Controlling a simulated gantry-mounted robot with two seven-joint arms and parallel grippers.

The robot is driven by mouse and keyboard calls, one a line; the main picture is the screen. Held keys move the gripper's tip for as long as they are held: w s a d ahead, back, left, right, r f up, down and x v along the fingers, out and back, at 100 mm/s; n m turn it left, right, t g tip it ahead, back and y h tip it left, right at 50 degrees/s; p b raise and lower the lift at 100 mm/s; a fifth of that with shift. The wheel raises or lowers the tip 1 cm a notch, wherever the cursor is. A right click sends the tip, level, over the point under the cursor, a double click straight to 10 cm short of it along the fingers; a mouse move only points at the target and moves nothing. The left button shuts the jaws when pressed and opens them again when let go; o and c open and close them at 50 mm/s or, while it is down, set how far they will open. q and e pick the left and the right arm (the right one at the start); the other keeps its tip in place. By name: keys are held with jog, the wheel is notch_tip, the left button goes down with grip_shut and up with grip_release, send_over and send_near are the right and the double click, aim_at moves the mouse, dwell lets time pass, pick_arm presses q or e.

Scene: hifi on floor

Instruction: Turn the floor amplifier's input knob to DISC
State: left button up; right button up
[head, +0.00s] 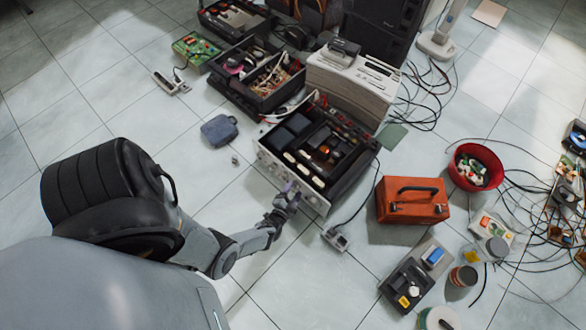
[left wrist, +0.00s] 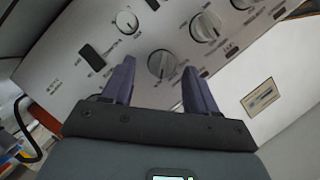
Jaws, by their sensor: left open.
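The floor amplifier (head: 268,163) has an open top and a silver front panel facing my left arm. In the left wrist view the panel (left wrist: 75,65) fills the upper part, with a grey knob (left wrist: 162,64) in the middle and pale round knobs (left wrist: 127,22) (left wrist: 206,26) above it. The labels are too small to read, so I cannot tell which is the input knob or where DISC is. My left gripper (head: 287,195) is at the panel; its open purple fingers (left wrist: 159,68) point at the grey knob, one to each side. I cannot tell whether they touch it. My right gripper is not in view.
A white device (head: 352,82) stands behind the amplifier. An orange toolbox (head: 412,208) and red bowl (head: 476,165) are to its right, with loose cables beyond. A blue case (head: 219,130) lies to its left. Tiled floor is clear at the left.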

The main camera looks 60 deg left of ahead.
pick_arm(q)
jog(key=shift+s+a, duration=0.1)
jog(key=shift+a, duration=0.1)
jog(key=c, duration=1)
jog(key=shift+c, duration=0.2)
